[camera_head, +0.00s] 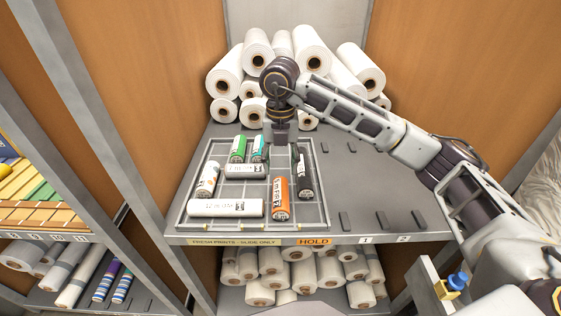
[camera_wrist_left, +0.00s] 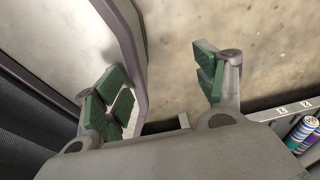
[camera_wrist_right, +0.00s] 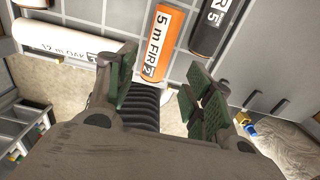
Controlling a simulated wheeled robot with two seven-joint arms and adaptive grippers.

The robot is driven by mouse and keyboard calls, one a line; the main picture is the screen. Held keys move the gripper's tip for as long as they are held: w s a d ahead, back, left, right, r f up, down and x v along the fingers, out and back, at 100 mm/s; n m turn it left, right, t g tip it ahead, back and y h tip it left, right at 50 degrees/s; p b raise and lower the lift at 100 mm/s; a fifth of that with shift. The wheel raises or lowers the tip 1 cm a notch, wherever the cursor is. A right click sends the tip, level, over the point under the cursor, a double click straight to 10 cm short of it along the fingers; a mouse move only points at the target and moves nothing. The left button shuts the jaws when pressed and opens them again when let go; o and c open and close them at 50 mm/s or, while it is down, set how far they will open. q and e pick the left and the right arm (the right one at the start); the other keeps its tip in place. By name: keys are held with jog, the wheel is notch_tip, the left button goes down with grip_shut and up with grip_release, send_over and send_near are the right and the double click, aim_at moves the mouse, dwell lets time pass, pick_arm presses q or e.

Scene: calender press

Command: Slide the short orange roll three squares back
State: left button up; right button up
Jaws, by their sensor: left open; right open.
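The short orange roll (camera_head: 280,198) lies lengthwise front to back in the gridded tray (camera_head: 253,189), at its front, right of centre. In the right wrist view the orange roll (camera_wrist_right: 161,42) shows its label, "5 m FIR 2". My right gripper (camera_head: 280,139) points down over the back part of the tray, behind the orange roll, and is empty. Its open fingers also show in the right wrist view (camera_wrist_right: 162,78), with the roll apart from them. My left gripper (camera_wrist_left: 157,80) is open and empty, away from the tray; the head view does not show it.
A black roll (camera_head: 303,172) lies close right of the orange one. A long white roll (camera_head: 225,208) lies crosswise to its left, and a grey-white roll (camera_head: 245,172) behind left. Green (camera_head: 238,149) and teal-ended (camera_head: 258,148) rolls lie at the back. Large white rolls (camera_head: 312,50) are stacked behind.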

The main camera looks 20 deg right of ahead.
aim_at(280, 191)
notch_tip(280, 191, down, 2)
jog(key=shift+f, duration=0.1)
notch_tip(280, 191, down, 6)
jog(key=shift+r+p, duration=0.1)
jog(key=shift+p, duration=0.25)
notch_tip(280, 191, down, 4)
jog(key=shift+f, duration=0.8)
pick_arm(q)
jog(key=shift+s+d+r, duration=0.1)
jog(key=shift+s+r, duration=0.15)
jog(key=shift+s, duration=0.35)
jog(key=shift+s+d+r, duration=0.1)
jog(key=shift+s+r, duration=0.1)
jog(key=shift+s, duration=0.4)
pick_arm(e)
jog(key=shift+f, duration=0.1)
